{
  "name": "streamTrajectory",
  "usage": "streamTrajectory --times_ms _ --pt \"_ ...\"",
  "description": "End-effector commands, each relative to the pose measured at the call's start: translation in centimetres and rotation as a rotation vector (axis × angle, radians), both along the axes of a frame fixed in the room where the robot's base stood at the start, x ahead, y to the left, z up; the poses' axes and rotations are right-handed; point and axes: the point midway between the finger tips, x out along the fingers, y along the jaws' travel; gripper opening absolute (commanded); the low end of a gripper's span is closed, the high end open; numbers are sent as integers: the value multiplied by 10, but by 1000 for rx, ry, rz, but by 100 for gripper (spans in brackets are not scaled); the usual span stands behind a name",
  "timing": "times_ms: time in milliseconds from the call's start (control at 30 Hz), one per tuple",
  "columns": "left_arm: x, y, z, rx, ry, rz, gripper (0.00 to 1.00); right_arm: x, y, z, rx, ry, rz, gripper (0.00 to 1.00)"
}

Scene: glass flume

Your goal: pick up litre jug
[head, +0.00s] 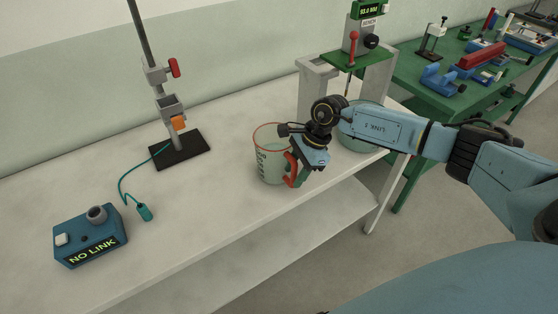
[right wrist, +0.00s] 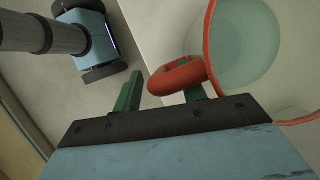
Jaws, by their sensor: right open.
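The litre jug (head: 268,165) is a clear beaker-like jug with a red rim and red handle, standing upright near the bench's front edge. It holds pale bluish-green liquid, also visible in the right wrist view (right wrist: 245,45). My right gripper (head: 301,175) is at the jug's handle side. In the right wrist view its green fingers are apart, and the red handle (right wrist: 178,75) reaches in beside the right finger, partly covering it. I cannot tell whether they touch. My left gripper is not in view.
A clamp stand (head: 180,150) stands behind left. A gauge stand (head: 318,77) and a partly hidden glass vessel (head: 358,143) are right, behind my arm. The bench (head: 215,215) is clear left of the jug.

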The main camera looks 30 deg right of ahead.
Motion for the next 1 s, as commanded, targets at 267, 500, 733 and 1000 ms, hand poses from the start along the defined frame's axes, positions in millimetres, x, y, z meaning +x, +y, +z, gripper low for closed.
streamTrajectory --times_ms 267,500,733,1000 --pt "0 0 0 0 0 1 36 0 0 1 0 0 0 17" --pt "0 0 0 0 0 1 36 0 0 1 0 -1 0 0" --pt "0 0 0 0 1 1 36 1 0 1 1 -2 0 0" --pt "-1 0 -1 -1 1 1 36 1 -1 8 0 -5 0 0"
